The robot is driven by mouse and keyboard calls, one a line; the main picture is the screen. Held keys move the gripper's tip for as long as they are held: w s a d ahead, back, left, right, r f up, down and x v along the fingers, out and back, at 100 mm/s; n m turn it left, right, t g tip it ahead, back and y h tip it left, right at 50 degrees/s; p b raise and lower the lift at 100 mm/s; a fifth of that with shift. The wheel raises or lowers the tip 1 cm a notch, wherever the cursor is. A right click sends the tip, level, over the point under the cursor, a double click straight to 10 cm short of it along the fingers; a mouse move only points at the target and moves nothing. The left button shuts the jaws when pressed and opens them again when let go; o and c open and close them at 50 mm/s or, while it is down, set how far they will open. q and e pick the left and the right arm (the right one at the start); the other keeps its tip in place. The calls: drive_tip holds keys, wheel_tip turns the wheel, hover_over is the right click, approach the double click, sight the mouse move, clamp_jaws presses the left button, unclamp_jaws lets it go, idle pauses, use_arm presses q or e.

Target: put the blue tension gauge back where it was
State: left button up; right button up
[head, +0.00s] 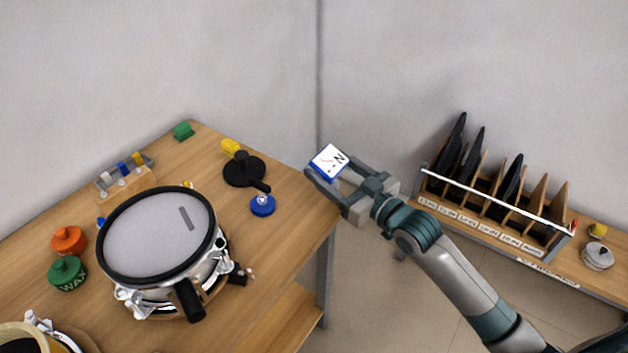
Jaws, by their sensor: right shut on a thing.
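My right gripper (333,187) is shut on the blue tension gauge (329,160), a small blue block with a white face, a red needle mark and a letter N. It holds the gauge up near the right corner of the wooden table (285,250); the gap below it cannot be judged from this view. The gauge is tilted with its face toward the camera. My left gripper is not in view.
A drum (150,235) fills the table's middle. Near the gripper are a black round stand (243,170) and a blue disc with a metal knob (262,205). At right, a shelf (570,275) bears a slotted rack (480,222) with black pads. Open floor lies between.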

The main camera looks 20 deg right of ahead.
drive_tip(key=w+a+f, duration=0.1)
drive_tip(key=w+a, duration=0.1)
drive_tip(key=w+f, duration=0.1)
drive_tip(key=shift+w+a+f, duration=0.3)
drive_tip(key=shift+w+a, duration=0.1)
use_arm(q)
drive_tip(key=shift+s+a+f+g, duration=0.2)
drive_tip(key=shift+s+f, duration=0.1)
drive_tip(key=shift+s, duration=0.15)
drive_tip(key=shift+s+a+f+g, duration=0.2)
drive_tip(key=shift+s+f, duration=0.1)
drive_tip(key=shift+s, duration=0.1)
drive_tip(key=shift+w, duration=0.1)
use_arm(e)
drive_tip(key=shift+f, duration=0.1)
drive_tip(key=shift+f, duration=0.25)
wheel_tip(320, 180, down, 2)
drive_tip(key=shift+f+p, duration=0.1)
drive_tip(key=shift+p, duration=0.3)
drive_tip(key=shift+f, duration=0.55)
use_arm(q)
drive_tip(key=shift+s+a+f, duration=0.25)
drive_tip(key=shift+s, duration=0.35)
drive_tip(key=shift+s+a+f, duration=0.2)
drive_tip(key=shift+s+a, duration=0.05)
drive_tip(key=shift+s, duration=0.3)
